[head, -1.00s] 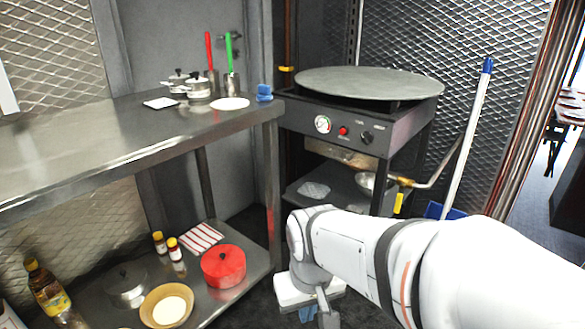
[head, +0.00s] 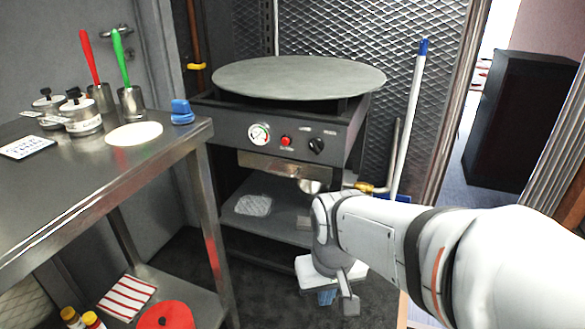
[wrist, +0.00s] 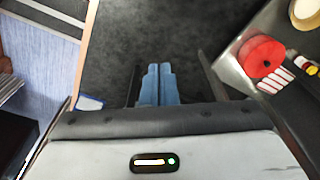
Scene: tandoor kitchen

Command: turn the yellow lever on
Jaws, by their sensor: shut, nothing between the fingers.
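A small yellow lever (head: 196,66) sits on the copper pipe against the back wall, left of the round griddle. It lies roughly crosswise to the pipe. A second yellow, brass-like fitting (head: 364,187) is on the pipe at the right of the griddle stand, partly near my arm. I cannot tell which one the task means. My gripper (head: 327,297) points down over the dark floor in front of the stand, apart from both. In the wrist view its blue fingers (wrist: 157,84) are together and empty. Neither lever shows there.
The griddle stand (head: 285,142) has a gauge, red button and black knob. A steel table (head: 100,180) with pots, utensils and a blue item stands left. A blue-tipped pole (head: 410,110) leans right of the stand. Dark floor (wrist: 190,40) is clear below my gripper.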

